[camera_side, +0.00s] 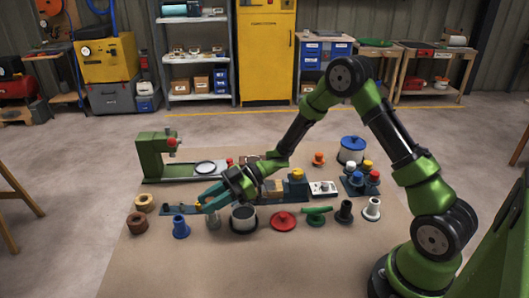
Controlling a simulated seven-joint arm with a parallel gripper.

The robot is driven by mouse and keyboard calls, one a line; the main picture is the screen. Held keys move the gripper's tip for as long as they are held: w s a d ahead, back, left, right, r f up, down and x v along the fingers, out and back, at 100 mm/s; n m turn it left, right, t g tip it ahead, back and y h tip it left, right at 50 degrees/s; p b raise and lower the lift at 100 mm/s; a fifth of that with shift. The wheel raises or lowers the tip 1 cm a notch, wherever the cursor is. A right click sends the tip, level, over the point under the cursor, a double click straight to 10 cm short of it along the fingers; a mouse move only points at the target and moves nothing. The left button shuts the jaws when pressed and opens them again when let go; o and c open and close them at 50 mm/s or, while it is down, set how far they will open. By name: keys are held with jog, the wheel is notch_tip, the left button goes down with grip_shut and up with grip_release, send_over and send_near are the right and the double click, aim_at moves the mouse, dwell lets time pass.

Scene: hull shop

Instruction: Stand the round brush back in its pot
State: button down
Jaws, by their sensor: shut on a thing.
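My gripper (208,206), with teal fingers, reaches down to the left over the front part of the brown mat. It is shut on a slim, pale grey thing (213,222) that hangs below the fingertips and looks like the round brush. The fingers hide its upper part, and I cannot tell whether its lower end touches the mat. A wide dark pot (243,225) with a pale grey top stands just right of the fingertips. It looks like the brush's pot, and the held thing is beside it, not in it.
A blue flanged piece (181,230) and brown rings (137,224) stand left. A red disc (284,222), a green-handled piece (316,215) and black and white pieces (372,209) stand right. A green machine (155,158) stands behind. The mat's front (250,270) is clear.

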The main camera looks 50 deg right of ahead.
jog(key=shift+f, duration=0.6)
jog(key=c, duration=1.1)
grip_release()
